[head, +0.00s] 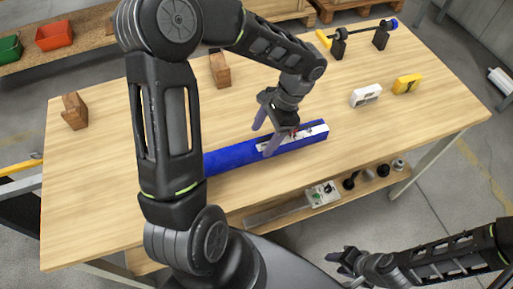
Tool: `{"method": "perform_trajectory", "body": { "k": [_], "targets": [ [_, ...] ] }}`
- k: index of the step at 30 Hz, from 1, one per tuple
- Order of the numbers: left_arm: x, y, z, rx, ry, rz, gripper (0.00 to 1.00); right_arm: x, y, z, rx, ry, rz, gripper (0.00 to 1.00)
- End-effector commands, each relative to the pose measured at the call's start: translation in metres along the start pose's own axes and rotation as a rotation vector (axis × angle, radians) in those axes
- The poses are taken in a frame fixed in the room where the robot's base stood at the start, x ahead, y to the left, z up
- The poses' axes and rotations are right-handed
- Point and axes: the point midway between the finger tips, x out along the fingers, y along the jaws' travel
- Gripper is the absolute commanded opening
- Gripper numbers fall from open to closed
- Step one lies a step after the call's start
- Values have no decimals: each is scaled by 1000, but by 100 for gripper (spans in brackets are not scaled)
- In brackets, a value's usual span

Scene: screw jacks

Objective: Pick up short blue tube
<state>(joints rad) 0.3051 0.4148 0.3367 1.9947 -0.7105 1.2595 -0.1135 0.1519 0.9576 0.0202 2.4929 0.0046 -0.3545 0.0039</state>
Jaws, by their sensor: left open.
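A blue tube (229,159) lies on the wooden table near its front edge. Its left part is hidden behind my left arm. Toward the right, a blue length with a white strip (312,133) continues in line with it; I cannot tell whether this is a separate piece. My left gripper (263,140) is open and points down over the blue piece, near where the white strip begins. One finger is on the far side and the other overlaps the blue piece in view; contact is unclear. My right gripper (340,263) is low at the bottom right, away from the tube.
Wooden blocks (75,111) (220,69) stand on the table (420,112). White (366,95) and yellow (407,84) items lie at the right. A bar on black supports (339,43) is at the back right. A lower shelf (370,187) holds small parts.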

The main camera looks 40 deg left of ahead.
Motion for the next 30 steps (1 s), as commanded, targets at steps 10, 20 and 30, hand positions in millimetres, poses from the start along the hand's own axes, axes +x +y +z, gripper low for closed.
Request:
{"method": "perform_trajectory", "body": {
  "k": [10,20,30],
  "targets": [
    [32,0,3,2,-4,4,71,-12,-4,2,2,-3,4,40],
    [52,-1,1,0,2,0,71,-12,-4,2,3,-4,5,40],
    [52,-1,1,-1,2,0,71,-12,-4,2,3,-4,4,40]
  ]
}}
